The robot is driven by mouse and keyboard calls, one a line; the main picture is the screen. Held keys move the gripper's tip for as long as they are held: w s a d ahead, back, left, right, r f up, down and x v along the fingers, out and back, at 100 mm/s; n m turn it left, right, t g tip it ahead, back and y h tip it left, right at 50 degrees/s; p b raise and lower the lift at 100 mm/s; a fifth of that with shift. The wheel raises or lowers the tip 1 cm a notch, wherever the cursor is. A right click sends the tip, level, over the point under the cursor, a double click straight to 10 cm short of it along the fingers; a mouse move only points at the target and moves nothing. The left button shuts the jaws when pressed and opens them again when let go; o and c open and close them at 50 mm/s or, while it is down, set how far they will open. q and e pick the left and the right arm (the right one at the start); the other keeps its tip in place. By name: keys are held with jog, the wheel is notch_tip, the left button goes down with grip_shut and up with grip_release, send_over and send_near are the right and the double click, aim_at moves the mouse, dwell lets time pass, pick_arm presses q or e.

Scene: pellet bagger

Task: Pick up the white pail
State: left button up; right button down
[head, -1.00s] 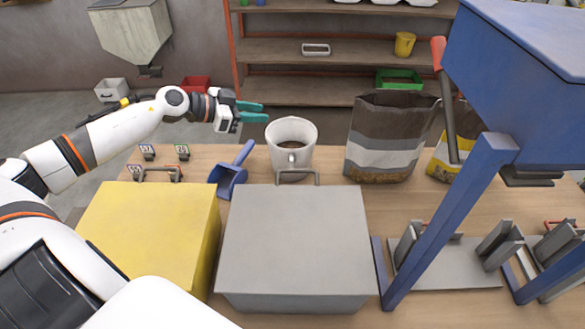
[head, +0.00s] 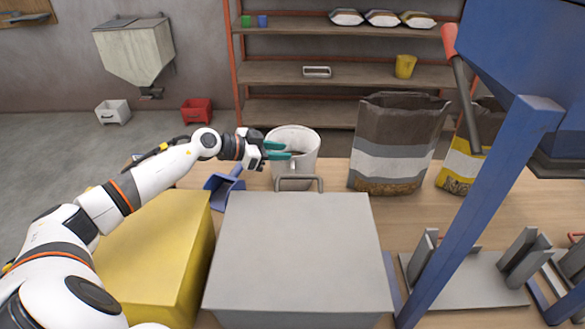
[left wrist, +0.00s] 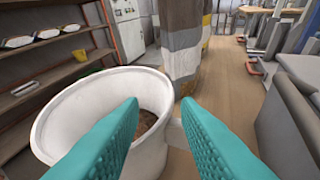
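The white pail (head: 306,172) stands upright on the wooden bench behind the grey box, and some brown material shows inside it. It fills the left and middle of the left wrist view (left wrist: 75,112), with its handle (left wrist: 176,132) partly showing between the fingers. My left gripper (head: 288,151) has its teal fingers at the pail's near left side, overlapping it in the head view. The fingers are apart in the left wrist view (left wrist: 162,108), with nothing clamped between them. I cannot tell whether they touch the pail. My right gripper is not in view.
A grey lidded box (head: 295,250) and a yellow box (head: 150,255) stand in front. A blue scoop (head: 222,188) lies left of the pail. A brown-and-white bag (head: 395,145) stands to its right, beyond it a blue frame (head: 470,210). Shelves (head: 345,74) are behind.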

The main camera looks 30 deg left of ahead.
aim_at(298, 155)
pick_arm(q)
jog(key=x, duration=0.5)
jog(key=shift+w+d+f, duration=0.15)
jog(key=shift+w+d, duration=0.05)
jog(key=shift+d, duration=0.25)
jog(key=shift+s, duration=0.1)
grip_shut()
